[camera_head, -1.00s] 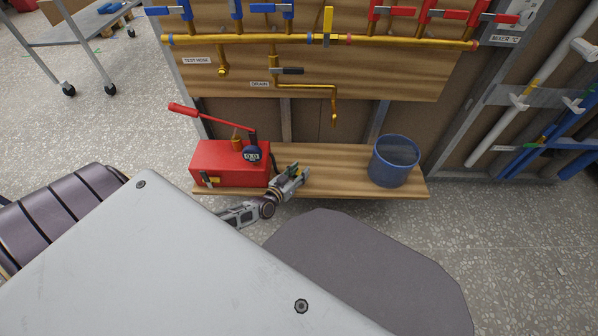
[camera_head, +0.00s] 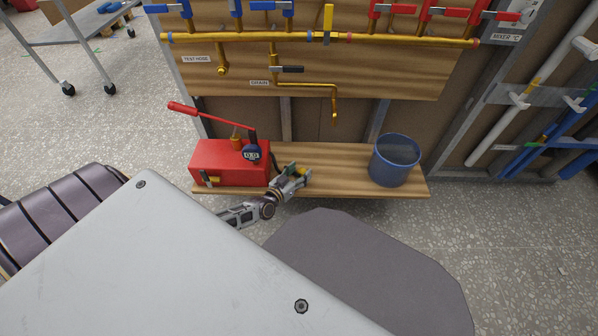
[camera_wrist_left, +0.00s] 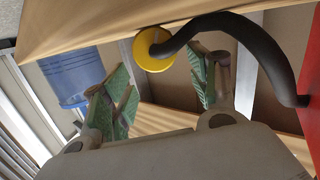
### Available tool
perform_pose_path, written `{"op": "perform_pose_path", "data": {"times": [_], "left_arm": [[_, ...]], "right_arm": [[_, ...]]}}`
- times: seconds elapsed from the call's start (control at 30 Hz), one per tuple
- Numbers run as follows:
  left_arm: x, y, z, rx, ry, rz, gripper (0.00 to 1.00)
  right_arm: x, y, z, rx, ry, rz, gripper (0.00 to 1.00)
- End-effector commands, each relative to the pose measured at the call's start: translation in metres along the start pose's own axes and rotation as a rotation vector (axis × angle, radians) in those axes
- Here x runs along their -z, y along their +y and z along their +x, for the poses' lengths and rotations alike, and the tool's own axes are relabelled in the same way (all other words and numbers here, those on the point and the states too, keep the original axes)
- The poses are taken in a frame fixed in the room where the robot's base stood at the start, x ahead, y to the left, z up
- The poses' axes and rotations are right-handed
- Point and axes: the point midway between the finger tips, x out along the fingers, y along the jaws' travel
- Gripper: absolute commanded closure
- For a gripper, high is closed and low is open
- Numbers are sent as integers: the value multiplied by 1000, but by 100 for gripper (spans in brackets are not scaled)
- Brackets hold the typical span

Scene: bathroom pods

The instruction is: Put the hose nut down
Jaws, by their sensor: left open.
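The hose nut (camera_wrist_left: 151,52) is a yellow ring on the end of a black hose (camera_wrist_left: 225,24). In the left wrist view it lies ahead of and between the two green-padded fingers, apart from both. It overlaps the wooden shelf (camera_wrist_left: 95,27) in that picture; whether it touches the shelf I cannot tell. My left gripper (camera_wrist_left: 163,92) is open around empty space. My right gripper is not in view.
A blue bucket (camera_head: 394,162) stands on the right part of the shelf (camera_head: 337,160). Bare shelf lies between it and my left gripper. Brass pipes with valves (camera_head: 320,39) are on the board above, with a bent drain pipe (camera_head: 335,105) hanging down.

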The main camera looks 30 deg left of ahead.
Motion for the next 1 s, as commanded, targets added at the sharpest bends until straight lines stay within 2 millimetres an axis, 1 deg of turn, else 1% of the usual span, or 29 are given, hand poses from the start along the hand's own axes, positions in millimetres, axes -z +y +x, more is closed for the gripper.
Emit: {"op": "perform_pose_path", "data": {"times": [0.27,0.37,0.57,1.0], "left_arm": [[3,0,0,0,0,0,41],[3,0,-4,0,-1,1,41],[3,0,-20,1,-2,0,41],[4,0,-68,0,-2,0,41]], "right_arm": [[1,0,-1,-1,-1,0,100],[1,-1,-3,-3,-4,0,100],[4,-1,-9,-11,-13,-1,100],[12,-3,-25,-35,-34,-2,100]]}}
